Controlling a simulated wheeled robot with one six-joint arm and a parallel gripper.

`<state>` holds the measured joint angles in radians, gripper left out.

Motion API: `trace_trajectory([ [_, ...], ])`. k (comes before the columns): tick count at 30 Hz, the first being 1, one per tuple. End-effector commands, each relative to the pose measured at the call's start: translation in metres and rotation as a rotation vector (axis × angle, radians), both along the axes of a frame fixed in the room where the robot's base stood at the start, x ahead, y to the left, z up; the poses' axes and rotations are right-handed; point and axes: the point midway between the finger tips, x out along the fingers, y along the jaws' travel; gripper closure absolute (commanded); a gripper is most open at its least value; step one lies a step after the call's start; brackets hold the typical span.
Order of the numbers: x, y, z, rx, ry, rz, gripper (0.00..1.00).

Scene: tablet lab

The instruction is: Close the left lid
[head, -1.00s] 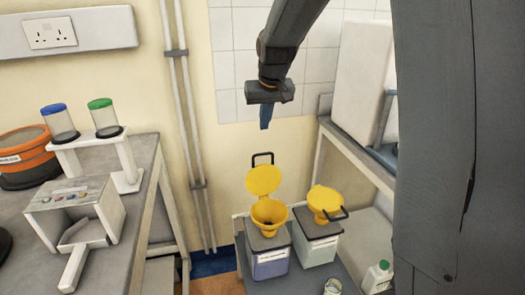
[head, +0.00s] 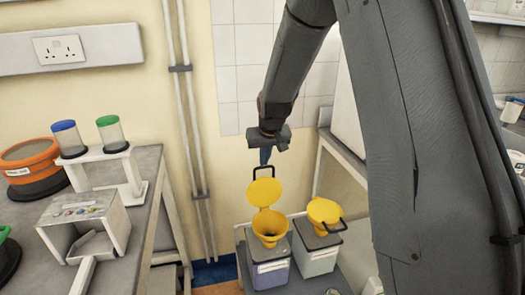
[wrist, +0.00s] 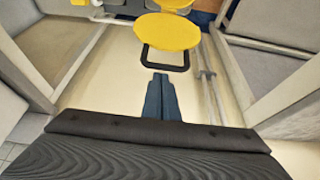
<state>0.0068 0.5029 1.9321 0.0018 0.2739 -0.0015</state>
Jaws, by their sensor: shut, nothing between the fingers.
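The left lid (head: 264,192) is yellow and round, and stands open, tilted up behind its yellow funnel (head: 269,226). Its black handle (head: 263,171) sticks up from its top edge. My gripper (head: 265,156) is shut and empty, with its blue fingers pointing down just above and by this handle. In the wrist view the shut fingers (wrist: 161,97) are a little short of the black handle (wrist: 165,66), with a small gap showing. The yellow lid (wrist: 168,31) lies beyond it. I cannot tell whether the fingertips are in front of or behind the handle.
The right lid (head: 323,211) lies down on its funnel, its handle at the front. Both funnels sit on boxes on a low grey stand. A grey bench (head: 150,185) with a rack and an orange container (head: 30,165) is at left. The tiled wall is close behind my gripper.

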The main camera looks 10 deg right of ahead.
Motion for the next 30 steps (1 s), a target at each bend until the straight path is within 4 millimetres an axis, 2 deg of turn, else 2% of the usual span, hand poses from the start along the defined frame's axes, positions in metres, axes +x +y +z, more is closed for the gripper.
trace_trajectory([
  [20, -0.007, -0.002, 0.000, 0.000, -0.001, -0.003, 1.00],
  [30, -0.021, -0.013, 0.001, 0.000, -0.001, -0.020, 1.00],
])
